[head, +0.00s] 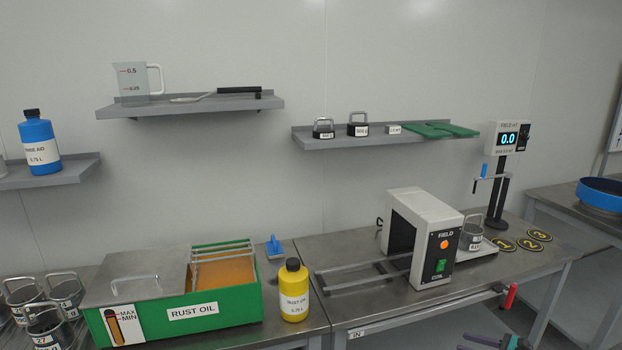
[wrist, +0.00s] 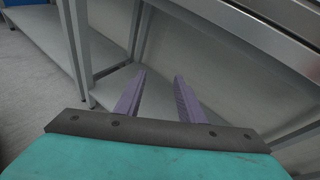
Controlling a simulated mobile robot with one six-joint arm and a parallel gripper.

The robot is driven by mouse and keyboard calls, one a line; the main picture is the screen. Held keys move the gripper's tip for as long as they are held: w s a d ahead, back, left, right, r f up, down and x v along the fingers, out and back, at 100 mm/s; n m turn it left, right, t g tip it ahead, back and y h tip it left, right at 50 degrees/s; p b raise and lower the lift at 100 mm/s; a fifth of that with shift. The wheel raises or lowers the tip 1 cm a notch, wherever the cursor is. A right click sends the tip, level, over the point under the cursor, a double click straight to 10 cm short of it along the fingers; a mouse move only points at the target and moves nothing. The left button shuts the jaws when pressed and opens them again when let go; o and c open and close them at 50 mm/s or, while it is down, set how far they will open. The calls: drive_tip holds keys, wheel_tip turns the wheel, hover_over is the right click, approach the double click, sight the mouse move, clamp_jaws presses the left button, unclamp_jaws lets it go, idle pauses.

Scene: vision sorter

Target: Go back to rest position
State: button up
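My gripper shows in the wrist view (wrist: 156,90) with its two purple fingers apart and nothing between them. It points at the grey lower shelf and legs of a metal bench, below the bench top.
On the left stand a green rust oil tank (head: 230,306) and a yellow bottle (head: 293,290). A red handle (head: 510,296) juts from the bench front.

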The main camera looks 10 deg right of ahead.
drive_tip(key=s+a+f+n+g, duration=0.35)
drive_tip(key=a+f, duration=0.25)
drive_tip(key=a, duration=0.5)
drive_tip(key=s+a+f+n+g, duration=0.35)
drive_tip(key=a+f, duration=0.25)
drive_tip(key=a, duration=0.5)
drive_tip(key=s+a+f+n+g, duration=0.35)
drive_tip(key=a+f, duration=0.25)
drive_tip(key=a, duration=0.5)
drive_tip(key=s+a+f+n+g+h, duration=0.35)
drive_tip(key=s+a+n, duration=0.45)
drive_tip(key=s, duration=0.4)
drive_tip(key=s+a+f+n+g+h, duration=0.1)
drive_tip(key=s+n+h, duration=0.1)
drive_tip(key=s+n, duration=0.2)
drive_tip(key=s+a+f+n+g+h, duration=0.1)
drive_tip(key=s+a+n+h, duration=0.1)
drive_tip(key=s, duration=0.9)
drive_tip(key=shift+a+n+g+h, duration=0.35)
drive_tip(key=shift+n+h, duration=0.2)
drive_tip(key=shift+n, duration=0.5)
